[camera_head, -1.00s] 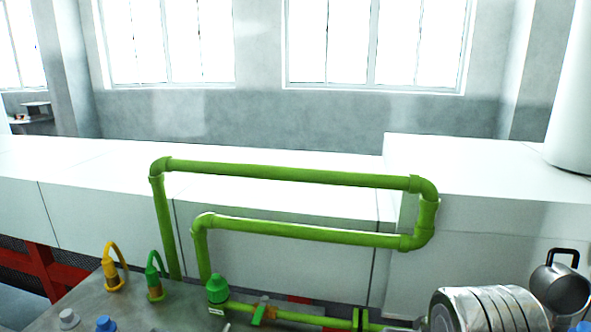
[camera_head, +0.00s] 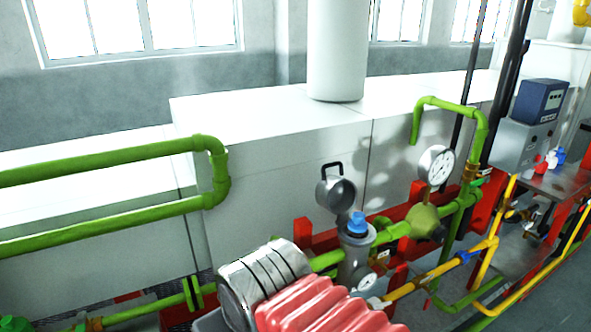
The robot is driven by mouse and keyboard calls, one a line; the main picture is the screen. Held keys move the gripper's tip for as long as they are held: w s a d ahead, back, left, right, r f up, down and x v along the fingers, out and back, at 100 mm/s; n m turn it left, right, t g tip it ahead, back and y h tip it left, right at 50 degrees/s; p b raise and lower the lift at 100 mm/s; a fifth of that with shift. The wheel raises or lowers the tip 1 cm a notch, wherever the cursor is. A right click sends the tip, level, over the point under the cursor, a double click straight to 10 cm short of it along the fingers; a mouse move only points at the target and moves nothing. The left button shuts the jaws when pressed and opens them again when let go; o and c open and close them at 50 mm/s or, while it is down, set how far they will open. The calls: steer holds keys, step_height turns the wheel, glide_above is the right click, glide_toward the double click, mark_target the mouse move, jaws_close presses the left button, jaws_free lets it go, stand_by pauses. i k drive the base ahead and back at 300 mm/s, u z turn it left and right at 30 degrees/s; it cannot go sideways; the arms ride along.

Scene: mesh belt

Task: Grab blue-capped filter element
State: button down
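A grey upright filter body (camera_head: 355,252) topped by a blue cap (camera_head: 357,223) stands in the green pipe line, right of the picture's middle. The blue cap is fully visible; the lower part of the body is partly hidden by nearby fittings and the ribbed red part. My gripper is not in view, so nothing shows it touching the filter.
A silver ribbed cylinder (camera_head: 262,283) and a ribbed red part (camera_head: 318,306) lie front left of the filter. A lidded metal cup (camera_head: 337,192) and a pressure gauge (camera_head: 436,166) stand close by. Yellow pipes (camera_head: 440,272) run right. A blue box (camera_head: 540,101) sits far right.

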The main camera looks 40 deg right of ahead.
mark_target(357, 227)
steer(key=z, duration=0.2)
steer(key=k, duration=0.55)
steer(key=z, duration=0.55)
steer(key=k, duration=0.75)
steer(key=z, duration=0.55)
steer(key=i, duration=1.25)
steer(key=u, duration=0.4)
